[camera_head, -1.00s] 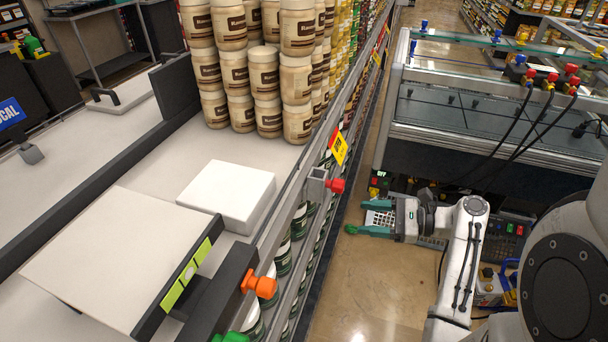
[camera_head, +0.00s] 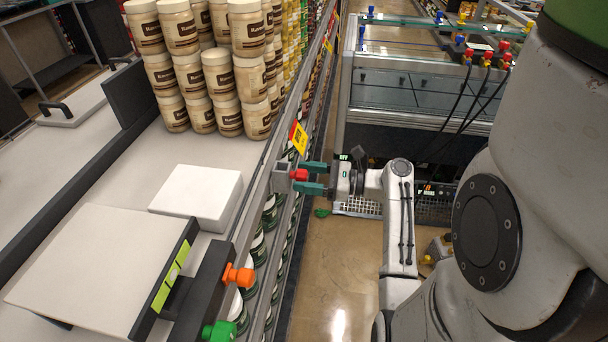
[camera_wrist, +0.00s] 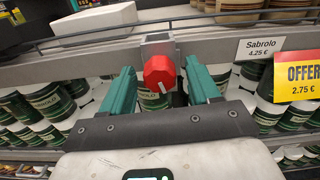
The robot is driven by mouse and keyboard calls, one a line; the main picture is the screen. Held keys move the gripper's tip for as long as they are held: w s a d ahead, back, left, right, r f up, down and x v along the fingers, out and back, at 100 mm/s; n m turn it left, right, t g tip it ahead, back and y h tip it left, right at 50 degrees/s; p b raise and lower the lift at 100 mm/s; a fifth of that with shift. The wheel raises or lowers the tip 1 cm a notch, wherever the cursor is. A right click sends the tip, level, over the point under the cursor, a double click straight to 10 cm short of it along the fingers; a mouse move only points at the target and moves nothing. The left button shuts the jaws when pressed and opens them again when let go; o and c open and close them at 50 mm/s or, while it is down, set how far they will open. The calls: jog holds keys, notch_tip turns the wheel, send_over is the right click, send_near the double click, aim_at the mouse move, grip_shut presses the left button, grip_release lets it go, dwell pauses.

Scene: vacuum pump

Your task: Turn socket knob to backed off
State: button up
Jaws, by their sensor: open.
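A red knob (camera_head: 299,175) sticks out from a grey metal socket block (camera_head: 280,176) on the shelf's front rail. In the wrist view the red knob (camera_wrist: 160,73) is faceted and carries a white mark at its lower part. My gripper (camera_head: 312,178) is open, with green fingers above and below the knob in the head view. In the wrist view my gripper (camera_wrist: 162,92) has one finger on each side of the knob, with a gap on both sides. I see no contact.
An orange knob (camera_head: 238,276) and a green knob (camera_head: 217,331) are on the shelf front nearer the camera. A white box (camera_head: 196,196) and stacked jars (camera_head: 218,75) stand on the shelf. An offer tag (camera_wrist: 298,80) hangs right of the knob.

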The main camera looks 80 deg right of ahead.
jog(key=shift+w, duration=0.4)
jog(key=c, duration=1)
jog(key=shift+c, duration=0.2)
